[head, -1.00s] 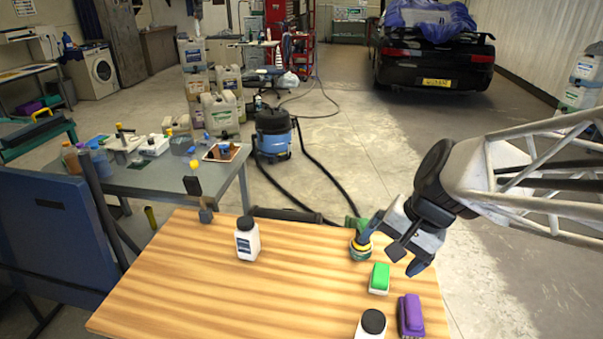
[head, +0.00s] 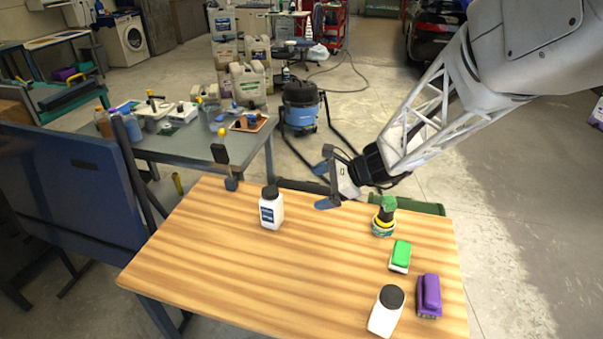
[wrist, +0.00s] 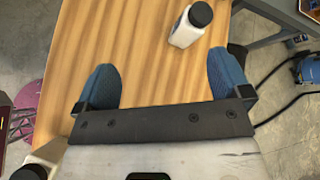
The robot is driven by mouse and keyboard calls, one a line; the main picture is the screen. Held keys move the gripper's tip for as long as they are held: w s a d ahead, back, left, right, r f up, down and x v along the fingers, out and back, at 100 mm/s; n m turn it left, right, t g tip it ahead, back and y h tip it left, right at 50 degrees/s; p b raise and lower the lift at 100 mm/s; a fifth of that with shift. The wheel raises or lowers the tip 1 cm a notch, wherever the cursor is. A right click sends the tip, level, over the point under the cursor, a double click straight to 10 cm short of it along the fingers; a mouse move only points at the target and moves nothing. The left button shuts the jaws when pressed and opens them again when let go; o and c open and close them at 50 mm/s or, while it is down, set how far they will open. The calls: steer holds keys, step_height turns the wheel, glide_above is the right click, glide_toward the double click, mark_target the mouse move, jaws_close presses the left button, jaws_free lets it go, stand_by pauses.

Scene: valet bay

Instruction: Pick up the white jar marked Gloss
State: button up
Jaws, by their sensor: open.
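A white jar with a black lid and a blue label (head: 270,210) stands upright near the back edge of the wooden table. Its label is too small to read. A second white jar with a black lid (head: 384,318) stands at the front right, with no label showing. My gripper (head: 325,180) is open and empty, above the table's back edge, right of the labelled jar and apart from it. In the wrist view the two blue fingers of my gripper (wrist: 164,78) are spread wide. A white jar (wrist: 184,33) lies ahead of them, toward the right finger's side.
The wooden table (head: 225,260) has clear room at its middle and left. A grey bench (head: 190,142) with bottles adjoins behind.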

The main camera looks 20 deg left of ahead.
mark_target(270, 194)
steer(key=w+a+f+m, duration=0.2)
steer(key=a+f, duration=0.1)
steer(key=f, duration=0.1)
steer(key=w+a+f+m+t+y, duration=0.1)
steer(key=w+a+f+m, duration=0.1)
steer(key=w+a+f, duration=0.1)
steer(key=w+a+f+m+y, duration=0.1)
steer(key=w+a+f+m, duration=0.2)
steer(key=a+f, duration=0.1)
steer(key=shift+w+a+f+t, duration=0.25)
steer(key=shift+a+f+t, duration=0.15)
steer(key=shift+a, duration=0.25)
steer(key=shift+x, duration=1.25)
steer(key=shift+x, duration=2.6)
steer(key=c, duration=1.7)
steer(key=shift+r, duration=0.15)
